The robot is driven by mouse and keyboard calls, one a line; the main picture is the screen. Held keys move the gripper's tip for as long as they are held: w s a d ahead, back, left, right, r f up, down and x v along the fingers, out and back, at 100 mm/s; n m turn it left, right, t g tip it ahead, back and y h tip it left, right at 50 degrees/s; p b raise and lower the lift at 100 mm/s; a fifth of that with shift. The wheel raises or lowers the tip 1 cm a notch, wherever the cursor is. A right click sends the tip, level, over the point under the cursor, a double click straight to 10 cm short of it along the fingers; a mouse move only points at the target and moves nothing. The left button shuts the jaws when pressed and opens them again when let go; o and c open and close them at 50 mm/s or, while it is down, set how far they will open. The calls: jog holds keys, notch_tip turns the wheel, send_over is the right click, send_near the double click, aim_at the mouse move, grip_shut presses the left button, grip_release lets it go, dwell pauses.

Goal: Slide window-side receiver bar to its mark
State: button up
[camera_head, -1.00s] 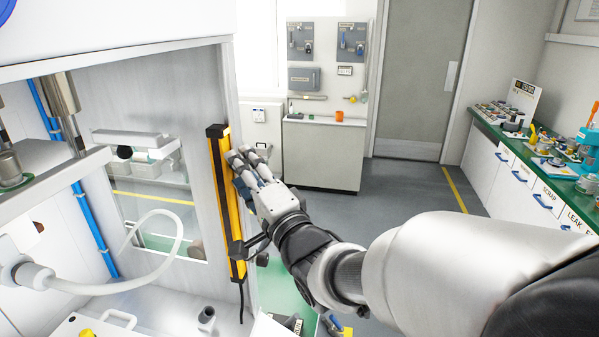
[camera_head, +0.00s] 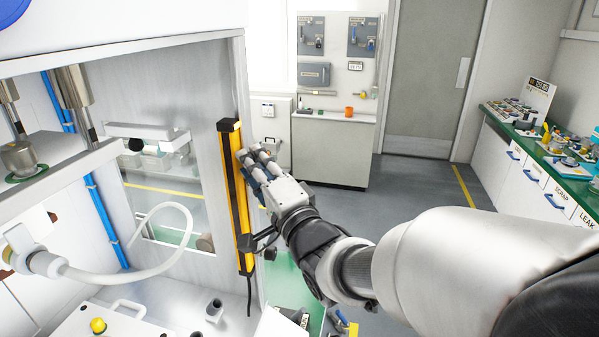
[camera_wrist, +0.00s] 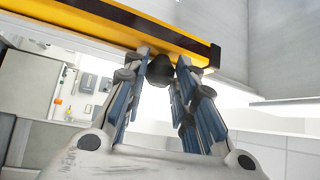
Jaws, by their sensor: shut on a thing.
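The receiver bar is a long upright yellow bar with a black side and black ends (camera_head: 238,195). It stands along the right-hand upright of the press frame. My gripper (camera_head: 256,158) is at the bar's upper part, on its right side. In the wrist view the bar (camera_wrist: 120,22) crosses the top of the picture. There the fingers of my gripper (camera_wrist: 160,85) are closed around a dark round knob (camera_wrist: 160,68) just below the bar. I cannot make out a mark beside the bar.
A small black bracket (camera_head: 246,243) sits low on the bar, with a cable hanging below. A white hose (camera_head: 140,240) curves inside the press at left. A grey cabinet (camera_head: 333,150) stands behind. A green-topped bench (camera_head: 545,155) is at far right. Grey floor lies between.

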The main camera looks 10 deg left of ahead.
jog(key=shift+r, duration=0.15)
jog(key=shift+r+p, duration=0.55)
jog(key=shift+r, duration=0.4)
jog(key=o, duration=1.1)
jog(key=shift+f, duration=0.1)
jog(key=shift+o, duration=0.2)
jog(key=shift+s+d, duration=0.1)
